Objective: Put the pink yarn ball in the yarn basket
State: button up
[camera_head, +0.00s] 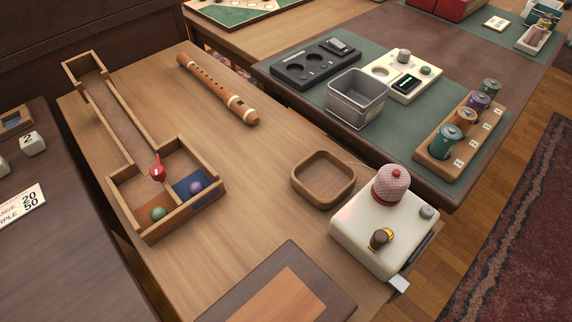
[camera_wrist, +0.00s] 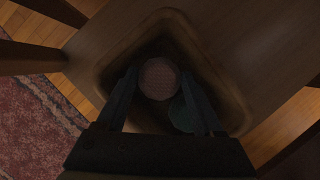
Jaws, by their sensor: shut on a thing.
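In the wrist view my gripper (camera_wrist: 160,74) has its two dark fingers on either side of a round, dull pinkish ball (camera_wrist: 158,79), the pink yarn ball, and is shut on it. Below the ball is a dark, rounded-square basket (camera_wrist: 103,56), with its rim around the ball in the picture. A dim teal ball (camera_wrist: 183,117) lies inside the basket, partly behind the right finger. The view is dark, so I cannot tell whether the pink ball touches the basket floor. The head view shows neither my gripper nor this basket.
In the wrist view a brown tabletop (camera_wrist: 265,40) surrounds the basket, with a red patterned rug (camera_wrist: 32,115) at left. The head view shows another table with a wooden tray (camera_head: 323,202), a recorder (camera_head: 218,90) and a white box (camera_head: 375,235).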

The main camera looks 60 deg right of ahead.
jog(key=shift+r, duration=0.1)
jog(key=o, duration=1.2)
jog(key=p+v, duration=0.3)
jog(key=v, duration=0.3)
jog(key=shift+d+r+p, duration=0.1)
jog(key=shift+r+p, duration=0.15)
jog(key=shift+p, duration=0.1)
jog(key=shift+s+d+r, duration=0.1)
jog(key=shift+s+r, duration=0.2)
jog(key=shift+r, duration=0.15)
